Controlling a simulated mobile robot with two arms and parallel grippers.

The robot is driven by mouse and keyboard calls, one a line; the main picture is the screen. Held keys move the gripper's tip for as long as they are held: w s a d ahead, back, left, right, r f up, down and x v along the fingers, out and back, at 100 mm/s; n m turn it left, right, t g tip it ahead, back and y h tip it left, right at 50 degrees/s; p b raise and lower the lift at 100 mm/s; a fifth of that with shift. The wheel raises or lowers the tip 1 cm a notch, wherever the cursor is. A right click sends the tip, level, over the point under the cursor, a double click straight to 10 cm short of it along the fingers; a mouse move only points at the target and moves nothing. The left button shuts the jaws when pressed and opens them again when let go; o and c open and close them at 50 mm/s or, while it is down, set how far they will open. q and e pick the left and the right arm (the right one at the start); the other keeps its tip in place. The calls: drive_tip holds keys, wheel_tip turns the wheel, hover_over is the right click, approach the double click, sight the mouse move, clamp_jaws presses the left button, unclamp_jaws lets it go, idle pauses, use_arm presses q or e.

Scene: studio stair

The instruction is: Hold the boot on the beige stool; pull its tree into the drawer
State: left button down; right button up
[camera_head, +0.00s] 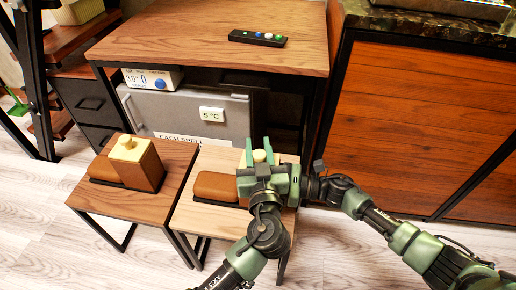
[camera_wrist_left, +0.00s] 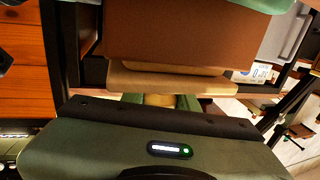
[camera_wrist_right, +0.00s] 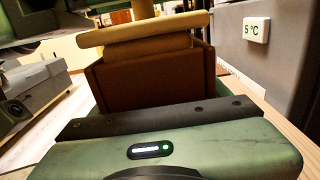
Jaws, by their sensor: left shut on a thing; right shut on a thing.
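The brown boot (camera_wrist_right: 150,80) stands on the beige stool (camera_head: 182,218). Its toe (camera_head: 218,186) shows left of my grippers in the head view. The pale tree (camera_wrist_right: 140,36) sits at the top of the shaft; how deep it sits I cannot tell. My left gripper (camera_head: 268,180) is shut on the tree's knob, which shows past the palm in the left wrist view (camera_wrist_left: 158,100). My right gripper is shut on the boot's shaft from the side, its fingers mostly hidden in the head view. A dark drawer front (camera_head: 92,101) is at left.
A second boot with its tree (camera_head: 140,163) stands on the darker stool (camera_head: 128,207) at left. A grey cabinet with a 5 °C label (camera_head: 211,114) stands behind, under a wooden table (camera_head: 210,35) holding a remote (camera_head: 257,38). An orange-brown cabinet (camera_head: 420,120) stands at right.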

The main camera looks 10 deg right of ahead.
use_arm(q)
drive_tip(key=shift+r, duration=0.6)
drive_tip(key=shift+r, duration=2.05)
use_arm(e)
drive_tip(key=o, duration=2.1)
use_arm(q)
drive_tip(key=shift+r+p, duration=0.35)
use_arm(e)
drive_tip(key=shift+o, duration=0.2)
drive_tip(key=v, duration=1.2)
drive_tip(key=shift+r, duration=0.1)
